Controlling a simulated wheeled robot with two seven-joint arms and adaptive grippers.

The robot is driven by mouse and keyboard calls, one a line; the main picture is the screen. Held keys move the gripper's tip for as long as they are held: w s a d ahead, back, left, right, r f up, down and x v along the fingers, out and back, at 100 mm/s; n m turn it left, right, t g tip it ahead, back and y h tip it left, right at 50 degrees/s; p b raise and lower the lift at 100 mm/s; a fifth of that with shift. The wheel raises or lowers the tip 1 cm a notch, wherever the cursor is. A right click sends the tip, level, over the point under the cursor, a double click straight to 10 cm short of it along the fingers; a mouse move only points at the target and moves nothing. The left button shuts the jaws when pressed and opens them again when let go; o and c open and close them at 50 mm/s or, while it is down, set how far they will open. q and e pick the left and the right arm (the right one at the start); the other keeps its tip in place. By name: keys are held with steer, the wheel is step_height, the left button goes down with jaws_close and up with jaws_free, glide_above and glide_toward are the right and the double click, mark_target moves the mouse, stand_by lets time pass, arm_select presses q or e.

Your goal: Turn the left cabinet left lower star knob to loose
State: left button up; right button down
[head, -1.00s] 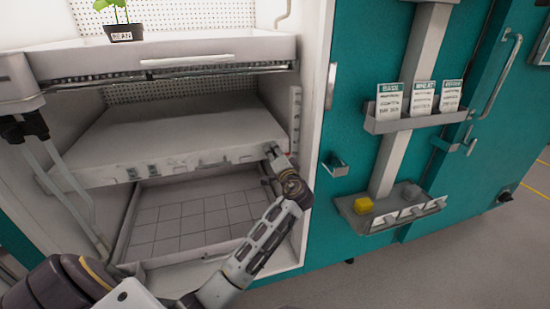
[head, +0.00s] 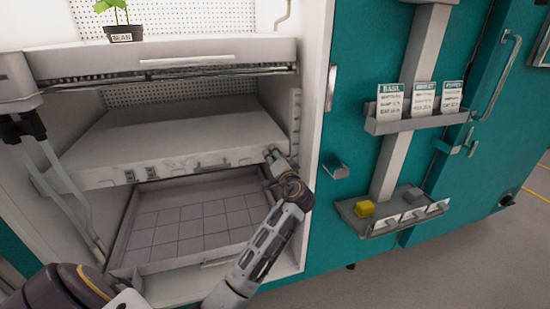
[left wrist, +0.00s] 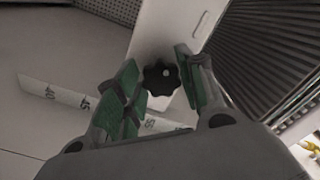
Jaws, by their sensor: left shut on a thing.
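A black star knob (left wrist: 161,77) shows in the left wrist view, in front of a pale bracket. My left gripper (left wrist: 158,88) has its green-padded fingers on either side of the knob and is shut on it. In the head view my left gripper (head: 277,160) is at the right front end of the middle shelf (head: 180,135) in the open white cabinet. It hides the knob there. My right gripper is not in view.
A grid-floored tray (head: 190,218) lies below the shelf. A potted bean plant (head: 122,34) stands on the upper shelf.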

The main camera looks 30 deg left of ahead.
arm_select(q)
steer(key=o, duration=1)
steer(key=shift+d, duration=0.1)
steer(key=v, duration=1.2)
steer(key=shift+f, duration=0.1)
